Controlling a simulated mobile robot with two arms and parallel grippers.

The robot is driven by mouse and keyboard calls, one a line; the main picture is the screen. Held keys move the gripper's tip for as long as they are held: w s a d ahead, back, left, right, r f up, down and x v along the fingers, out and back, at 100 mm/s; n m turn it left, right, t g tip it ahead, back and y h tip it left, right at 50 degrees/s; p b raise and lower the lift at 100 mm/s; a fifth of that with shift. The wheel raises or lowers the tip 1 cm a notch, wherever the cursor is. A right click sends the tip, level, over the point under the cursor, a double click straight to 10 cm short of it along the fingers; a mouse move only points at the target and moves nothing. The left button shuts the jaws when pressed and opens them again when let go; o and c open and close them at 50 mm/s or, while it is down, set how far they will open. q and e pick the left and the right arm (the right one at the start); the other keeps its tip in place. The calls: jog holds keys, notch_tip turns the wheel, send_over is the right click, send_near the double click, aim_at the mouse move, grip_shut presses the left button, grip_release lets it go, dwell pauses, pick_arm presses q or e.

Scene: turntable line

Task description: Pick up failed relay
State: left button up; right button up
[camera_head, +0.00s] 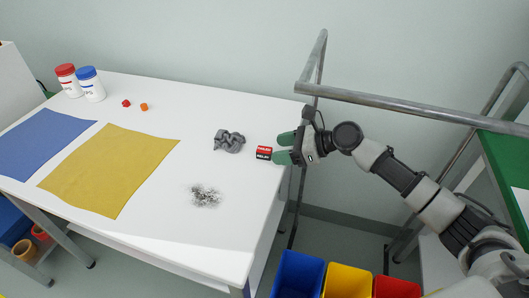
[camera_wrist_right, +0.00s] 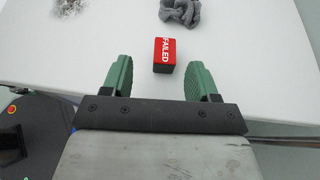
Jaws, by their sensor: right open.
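The failed relay (camera_head: 264,153) is a small block with a red top marked "FAILED" and dark sides. It sits on the white table near its right edge. In the right wrist view the relay (camera_wrist_right: 164,55) lies ahead of the fingertips, roughly centred between them. My right gripper (camera_head: 284,148) is open and comes in from the right, its green fingers close to the relay. In the right wrist view both fingers of the right gripper (camera_wrist_right: 159,80) stand apart with nothing held between them. My left gripper is not in view.
Yellow (camera_head: 110,168) and blue (camera_head: 42,143) mats lie left. Blue (camera_head: 298,275), yellow (camera_head: 347,281) and red bins (camera_head: 396,288) stand below the table's right edge.

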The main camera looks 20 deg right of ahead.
aim_at(267, 149)
jog(key=x, duration=0.4)
jog(key=shift+w+a+f, duration=0.15)
jog(key=shift+w+f, duration=0.1)
jog(key=shift+w, duration=0.2)
jog(key=c, duration=1)
